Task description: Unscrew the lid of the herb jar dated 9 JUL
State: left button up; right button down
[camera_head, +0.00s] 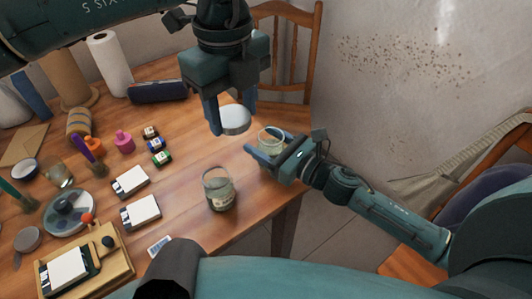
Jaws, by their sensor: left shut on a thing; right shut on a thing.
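My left gripper (231,125) comes down from the top and is shut on a pale round lid (236,119), held in the air. My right gripper (266,147) is shut on a glass jar (271,136) near the table's right edge. The jar looks open at the top, and the lid is apart from it, up and to its left. A second glass jar (219,188) with dark contents low inside stands upright on the table; I see no lid on it. The dates on the jars are too small to read.
A wooden box (108,268) is at the front. A chair (292,60) stands behind the right edge.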

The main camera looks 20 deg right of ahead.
aim_at(266, 152)
pick_arm(q)
jog(key=shift+f+b, duration=0.3)
jog(key=shift+f, duration=0.15)
pick_arm(e)
jog(key=shift+f, duration=1.5)
pick_arm(q)
jog(key=shift+f, duration=0.1)
pick_arm(e)
jog(key=shift+f, duration=0.1)
pick_arm(q)
jog(key=shift+f+b, duration=0.15)
jog(key=shift+b, duration=0.15)
pick_arm(e)
jog(key=shift+f, duration=0.15)
jog(key=shift+c, duration=2.1)
grip_release()
pick_arm(q)
jog(key=shift+r+p, duration=0.35)
pick_arm(e)
jog(key=shift+r, duration=0.25)
pick_arm(q)
jog(key=shift+f+b, duration=0.9)
pick_arm(e)
jog(key=v, duration=1)
jog(key=shift+s+d, duration=0.2)
jog(key=shift+s, duration=0.1)
jog(key=shift+s+d, duration=0.4)
jog(key=shift+s, duration=0.1)
